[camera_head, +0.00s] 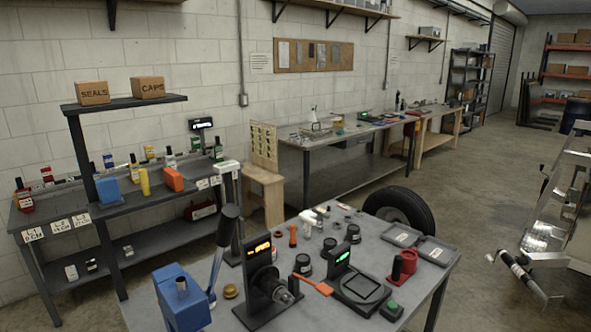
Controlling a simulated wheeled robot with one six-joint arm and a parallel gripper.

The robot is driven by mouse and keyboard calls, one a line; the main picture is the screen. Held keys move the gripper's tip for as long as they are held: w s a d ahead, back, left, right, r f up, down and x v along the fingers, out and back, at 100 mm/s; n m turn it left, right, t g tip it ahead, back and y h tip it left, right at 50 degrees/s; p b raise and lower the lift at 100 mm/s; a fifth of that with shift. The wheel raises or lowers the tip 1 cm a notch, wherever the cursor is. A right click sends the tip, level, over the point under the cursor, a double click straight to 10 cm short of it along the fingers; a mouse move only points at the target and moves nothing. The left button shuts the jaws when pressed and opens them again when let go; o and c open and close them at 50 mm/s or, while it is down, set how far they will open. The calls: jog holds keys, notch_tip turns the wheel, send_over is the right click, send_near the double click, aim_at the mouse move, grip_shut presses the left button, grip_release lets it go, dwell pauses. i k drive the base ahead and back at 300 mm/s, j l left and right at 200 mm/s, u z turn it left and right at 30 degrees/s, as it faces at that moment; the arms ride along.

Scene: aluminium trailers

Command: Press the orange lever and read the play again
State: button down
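The orange lever (317,286) is a flat paddle on the near workbench. It lies between a black stand holding a metal hub (272,284) and a black flat-topped device (360,288). An orange-lit display (262,248) sits at the top of the hub stand. A green-lit display (343,256) stands at the back of the flat-topped device. The digits on both are too small to read. Whether the lever touches the hub is not clear. My gripper is not in view, and nothing is seen touching the lever.
A blue block (181,305) with a tall black-gripped handle (227,226) stands at the bench's left. A red spool-like part (403,265), a green button (391,307) and grey trays (418,242) are at the right. A tire (400,209) is behind. Open floor lies right of the bench.

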aim_at(323, 288)
jog(key=j, duration=0.2)
jog(key=i+l+z, duration=0.1)
jog(key=i+l, duration=0.25)
jog(key=i+l+z, duration=0.1)
jog(key=i+l, duration=0.2)
jog(key=i, duration=0.25)
